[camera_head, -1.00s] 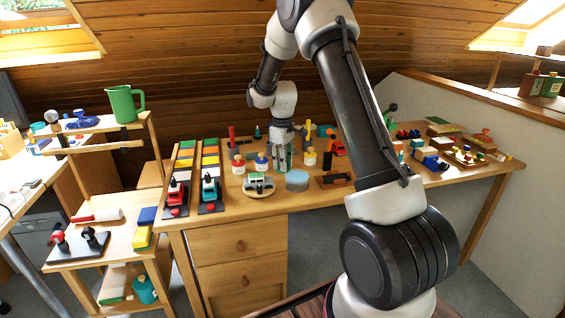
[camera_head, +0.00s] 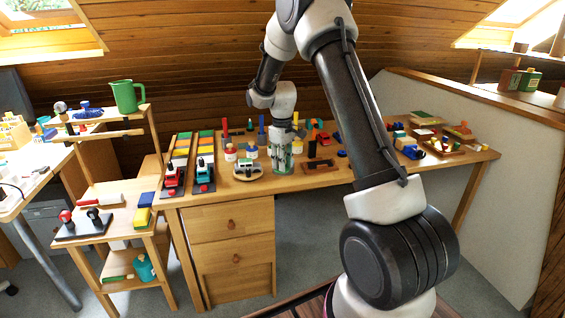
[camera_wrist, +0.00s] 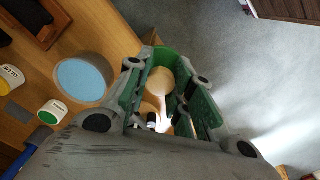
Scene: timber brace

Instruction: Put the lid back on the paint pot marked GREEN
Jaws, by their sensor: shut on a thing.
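In the wrist view my gripper (camera_wrist: 164,98) is shut on a pale round thing (camera_wrist: 160,81), with a green curved edge just beyond it. It may be the lid, but the fingers hide most of it. A small white pot with a green top face (camera_wrist: 52,112) stands at the left of the wrist view; I cannot read its mark. In the head view my gripper (camera_head: 283,163) is low over the front of the bench, right of a toy van on a round base (camera_head: 247,170). What it holds is too small to tell there.
A grey round tin with a light-blue top (camera_wrist: 82,78) stands beside the gripper in the wrist view. A yellow-topped glue pot (camera_wrist: 10,78) is farther left. White pots (camera_head: 230,152) stand behind the van. A dark-edged wooden tray (camera_head: 320,166) lies right of the gripper.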

